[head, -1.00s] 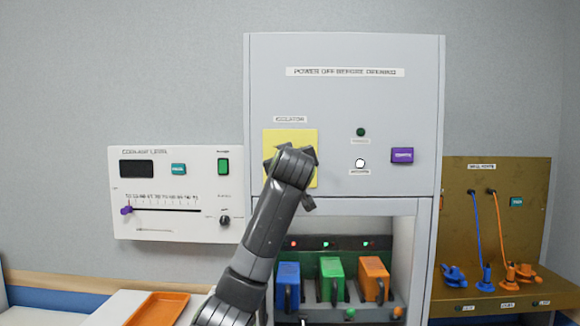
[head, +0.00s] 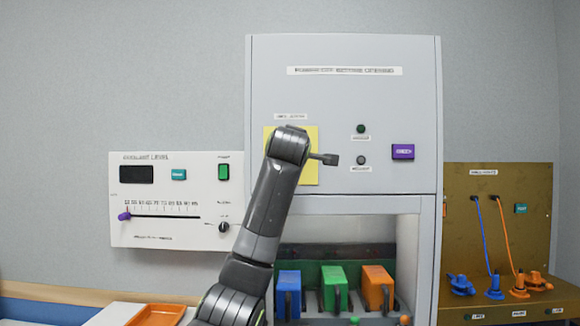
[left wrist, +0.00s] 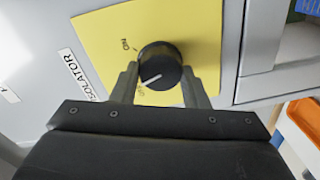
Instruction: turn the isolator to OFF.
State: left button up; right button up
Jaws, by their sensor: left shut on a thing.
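The isolator is a round black knob (left wrist: 158,66) with a white pointer line, on a yellow plate (left wrist: 100,32). In the left wrist view my left gripper (left wrist: 161,77) has one finger on each side of the knob and is shut on it. The pointer line faces the lower of two labels, which is small and partly hard to read; the other label, above it, looks like ON. In the head view my left wrist covers the knob, and the yellow plate (head: 310,172) shows around it. My right gripper is not in view.
A green lamp (head: 361,129), a grey unlit lamp (head: 361,160) and a purple button (head: 403,152) are right of the plate. Blue, green and orange handled blocks (head: 334,288) stand in the open bay below. A coolant panel (head: 150,235) is at left, a brown hose board (head: 480,210) at right.

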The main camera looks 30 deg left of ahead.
pick_arm(q)
jog(key=n+b, duration=0.3)
jog(key=n, duration=0.1)
jog(key=shift+f+n, duration=0.15)
jog(key=shift+n, duration=0.15)
dwell(0.5)
jog(key=o, duration=1)
jog(key=shift+a, duration=0.1)
jog(key=shift+s, duration=0.1)
jog(key=b+v, duration=0.5)
jog(key=v, duration=1.2)
jog(key=shift+s+b, duration=0.2)
jog(key=shift+b, duration=0.15)
